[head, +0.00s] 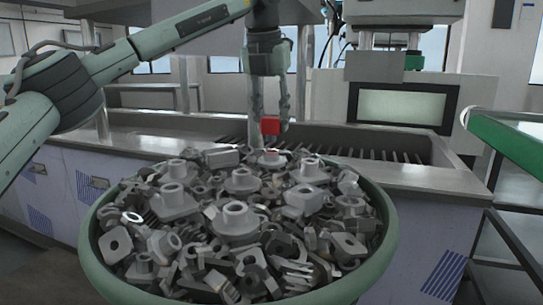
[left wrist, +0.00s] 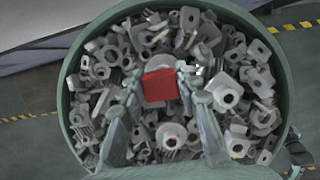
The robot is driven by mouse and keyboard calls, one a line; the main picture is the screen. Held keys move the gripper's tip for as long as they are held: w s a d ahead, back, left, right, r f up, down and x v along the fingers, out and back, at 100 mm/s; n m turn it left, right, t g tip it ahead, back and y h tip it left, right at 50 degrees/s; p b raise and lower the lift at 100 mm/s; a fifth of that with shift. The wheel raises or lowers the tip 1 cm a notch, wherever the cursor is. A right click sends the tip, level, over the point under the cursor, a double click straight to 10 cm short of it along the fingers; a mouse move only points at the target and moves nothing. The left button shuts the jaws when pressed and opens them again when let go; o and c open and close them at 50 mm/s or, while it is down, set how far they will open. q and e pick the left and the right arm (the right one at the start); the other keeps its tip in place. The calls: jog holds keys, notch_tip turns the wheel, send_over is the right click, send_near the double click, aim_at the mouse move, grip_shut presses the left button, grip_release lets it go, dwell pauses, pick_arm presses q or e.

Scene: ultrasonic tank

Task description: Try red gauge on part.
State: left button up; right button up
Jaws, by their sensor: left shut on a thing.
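The red gauge (head: 270,125) is a small red block. My left gripper (head: 271,118) is shut on it and points down over the far side of the round bin. In the left wrist view the gauge (left wrist: 160,85) sits between the two fingertips (left wrist: 157,86). A grey flanged part with a round boss (head: 270,158) lies just below the gauge on the heap. A small gap shows between them in the head view. In the left wrist view the gauge and fingers hide some of the parts beneath.
The round green bin (head: 88,240) is heaped with loose grey metal parts, several with raised bosses. Behind it is a steel tank counter (head: 420,170) with a slatted basin. A machine with a screen (head: 402,105) stands behind, and a green-edged table (head: 510,140) is at right.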

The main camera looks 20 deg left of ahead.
pick_arm(q)
jog(key=shift+r, duration=0.3)
jog(key=shift+r+p, duration=0.1)
jog(key=shift+p, duration=0.2)
notch_tip(320, 180, up, 4)
jog(key=p, duration=0.4)
